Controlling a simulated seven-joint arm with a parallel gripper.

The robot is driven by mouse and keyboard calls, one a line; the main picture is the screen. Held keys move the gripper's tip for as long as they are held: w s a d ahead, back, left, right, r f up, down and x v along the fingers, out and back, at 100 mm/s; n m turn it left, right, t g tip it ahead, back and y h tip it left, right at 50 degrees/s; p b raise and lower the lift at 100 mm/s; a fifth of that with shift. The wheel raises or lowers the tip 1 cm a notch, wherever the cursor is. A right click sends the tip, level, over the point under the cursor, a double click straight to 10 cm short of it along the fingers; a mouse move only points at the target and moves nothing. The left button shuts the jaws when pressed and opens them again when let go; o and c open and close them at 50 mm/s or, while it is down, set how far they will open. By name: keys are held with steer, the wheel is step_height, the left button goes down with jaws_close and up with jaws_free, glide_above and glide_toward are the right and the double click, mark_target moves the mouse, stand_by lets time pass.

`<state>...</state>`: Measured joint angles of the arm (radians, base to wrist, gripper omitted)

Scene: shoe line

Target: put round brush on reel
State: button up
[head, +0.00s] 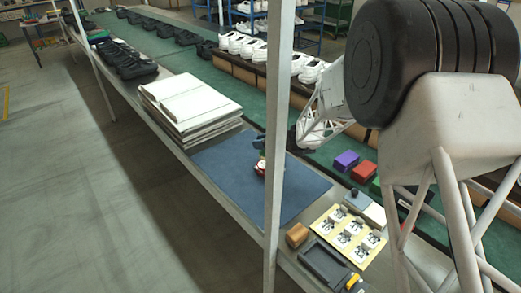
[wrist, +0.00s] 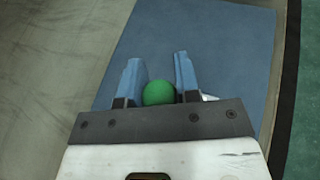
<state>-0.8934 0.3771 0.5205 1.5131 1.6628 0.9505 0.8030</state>
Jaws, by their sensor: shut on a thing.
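My gripper (wrist: 158,72) has blue fingers and is shut on a round green thing (wrist: 159,92), which I take to be the round brush; only its rounded top shows. In the wrist view it sits between the fingers, over the blue mat. In the head view, the gripper (head: 259,145) is small and partly behind a grey post. A small red and white thing (head: 261,166) shows just below it, perhaps the reel; I cannot tell for sure. A white sliver (wrist: 210,97) shows beside the right finger in the wrist view.
The blue mat (head: 225,165) is mostly bare. A stack of white sheets (head: 188,105) lies behind it. A yellow board with metal parts (head: 345,237), a brown block (head: 297,235) and a dark tray (head: 328,268) are at the front. A grey post (head: 279,110) stands at the bench edge.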

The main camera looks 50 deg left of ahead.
steer(key=shift+f, duration=1.7)
steer(key=shift+f, duration=0.1)
steer(key=o, duration=0.9)
steer(key=shift+d, duration=0.1)
steer(key=shift+w+d+r, duration=0.3)
steer(key=shift+d+r, duration=0.1)
steer(key=shift+d, duration=0.1)
steer(key=v, duration=1)
steer(key=shift+w+d+r, duration=0.1)
steer(key=shift+w+d, duration=0.05)
steer(key=shift+d, duration=0.1)
